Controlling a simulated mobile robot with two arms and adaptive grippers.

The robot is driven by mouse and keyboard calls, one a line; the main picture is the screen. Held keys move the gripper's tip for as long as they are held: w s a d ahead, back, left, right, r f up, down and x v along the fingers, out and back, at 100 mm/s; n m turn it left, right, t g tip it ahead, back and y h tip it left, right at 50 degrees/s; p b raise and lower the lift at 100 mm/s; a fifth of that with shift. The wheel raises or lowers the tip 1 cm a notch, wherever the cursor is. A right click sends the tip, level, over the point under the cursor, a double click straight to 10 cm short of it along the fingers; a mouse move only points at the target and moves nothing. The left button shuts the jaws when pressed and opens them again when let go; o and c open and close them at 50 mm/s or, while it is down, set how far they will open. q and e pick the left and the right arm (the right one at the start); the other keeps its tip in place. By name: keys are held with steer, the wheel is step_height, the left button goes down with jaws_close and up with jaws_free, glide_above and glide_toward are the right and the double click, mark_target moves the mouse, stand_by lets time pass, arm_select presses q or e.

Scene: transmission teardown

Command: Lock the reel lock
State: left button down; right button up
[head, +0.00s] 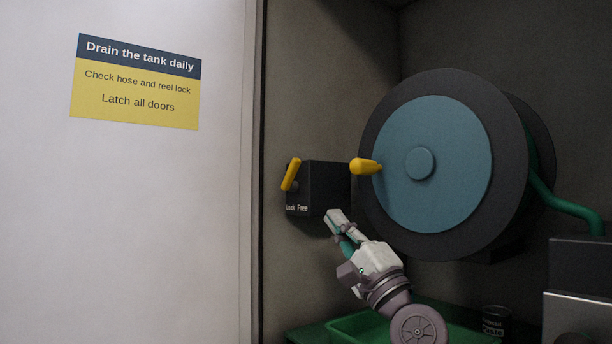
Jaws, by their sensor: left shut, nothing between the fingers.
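The reel lock is a dark box (326,186) on the back wall with a yellow lever (291,174) on its left side. The lever is tilted, its top leaning slightly right. Small labels on the box's lower front read "Lock" and "Free". The hose reel (437,165) has a blue disc face, a dark rim and a yellow handle (366,166) pointing left. My left gripper (334,217) is shut and empty, just below the box's lower right corner and right of the lever. I cannot tell whether it touches the box. My right gripper is not in view.
A green hose (567,207) leaves the reel on the right. A green tray (345,327) and a dark can (496,321) sit below. A grey box (580,290) stands at the lower right. A white panel with a sign (136,82) fills the left.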

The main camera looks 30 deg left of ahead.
mark_target(297, 168)
arm_select(q)
steer(key=p+x, duration=0.8)
steer(key=x, duration=0.4)
steer(key=shift+w+a+r, duration=0.2)
steer(key=shift+r, duration=0.1)
steer(key=shift+w+a+r+p, duration=0.25)
steer(key=shift+a+p, duration=0.2)
steer(key=shift+a, duration=0.05)
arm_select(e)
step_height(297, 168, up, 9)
arm_select(q)
steer(key=shift+a, duration=0.15)
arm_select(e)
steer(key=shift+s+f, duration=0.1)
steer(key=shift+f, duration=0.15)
